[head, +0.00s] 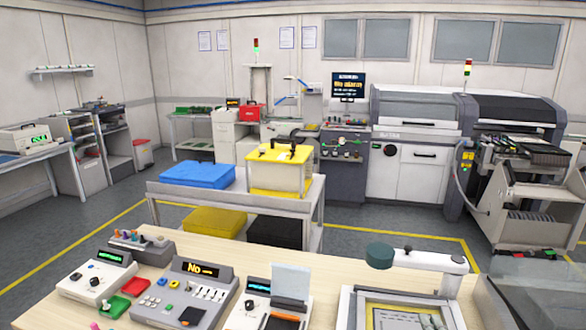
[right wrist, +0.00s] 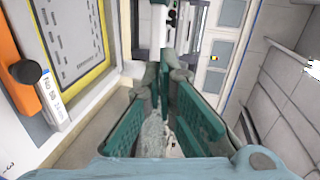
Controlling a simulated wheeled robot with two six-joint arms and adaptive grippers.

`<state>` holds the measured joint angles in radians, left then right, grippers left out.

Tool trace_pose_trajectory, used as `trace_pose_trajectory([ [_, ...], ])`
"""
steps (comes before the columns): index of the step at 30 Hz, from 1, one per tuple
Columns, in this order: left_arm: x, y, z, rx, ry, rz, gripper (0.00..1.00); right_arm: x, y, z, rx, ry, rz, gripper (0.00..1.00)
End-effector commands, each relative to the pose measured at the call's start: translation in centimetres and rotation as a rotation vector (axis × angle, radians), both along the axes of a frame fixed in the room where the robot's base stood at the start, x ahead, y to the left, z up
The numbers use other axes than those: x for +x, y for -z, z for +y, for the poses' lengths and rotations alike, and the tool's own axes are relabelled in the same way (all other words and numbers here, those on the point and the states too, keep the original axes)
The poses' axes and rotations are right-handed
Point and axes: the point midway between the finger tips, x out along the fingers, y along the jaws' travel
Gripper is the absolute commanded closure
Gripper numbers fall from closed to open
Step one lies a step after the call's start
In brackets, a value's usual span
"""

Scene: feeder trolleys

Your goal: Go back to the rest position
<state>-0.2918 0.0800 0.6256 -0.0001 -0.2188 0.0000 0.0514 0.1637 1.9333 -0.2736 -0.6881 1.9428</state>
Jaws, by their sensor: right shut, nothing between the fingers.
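My right gripper (right wrist: 166,78) shows in the right wrist view. Its green fingers come together at the tips with nothing between them. In that view it is beside a pale fixture with a yellow-edged plate (right wrist: 104,22), apart from it as far as I can see. I cannot make out the right gripper clearly in the head view. My left gripper is in neither view.
In the head view, a wooden bench (head: 170,258) carries control boxes (head: 187,292) and the fixture (head: 352,300). A white arm with a dark green end (head: 380,255) stands over it. Beyond is a trolley (head: 315,205) with blue (head: 198,174) and yellow (head: 280,170) bins.

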Motion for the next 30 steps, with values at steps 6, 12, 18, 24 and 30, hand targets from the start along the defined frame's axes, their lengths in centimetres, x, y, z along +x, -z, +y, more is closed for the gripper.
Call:
trace_pose_trajectory([
  [6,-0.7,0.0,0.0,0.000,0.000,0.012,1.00,-2.8,2.8,0.0,-0.155,-0.036,0.148,1.00],
  [12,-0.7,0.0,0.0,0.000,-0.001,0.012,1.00,-6.4,6.0,0.5,-0.342,-0.122,0.331,1.00],
  [18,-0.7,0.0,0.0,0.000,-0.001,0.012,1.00,-12.6,10.1,1.6,-0.609,-0.323,0.593,1.00],
  [24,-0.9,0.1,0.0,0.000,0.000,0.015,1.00,-20.1,13.3,3.1,-0.882,-0.645,0.833,1.00],
  [30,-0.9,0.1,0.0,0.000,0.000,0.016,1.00,-28.5,15.0,4.8,-1.125,-1.074,0.987,1.00],
])
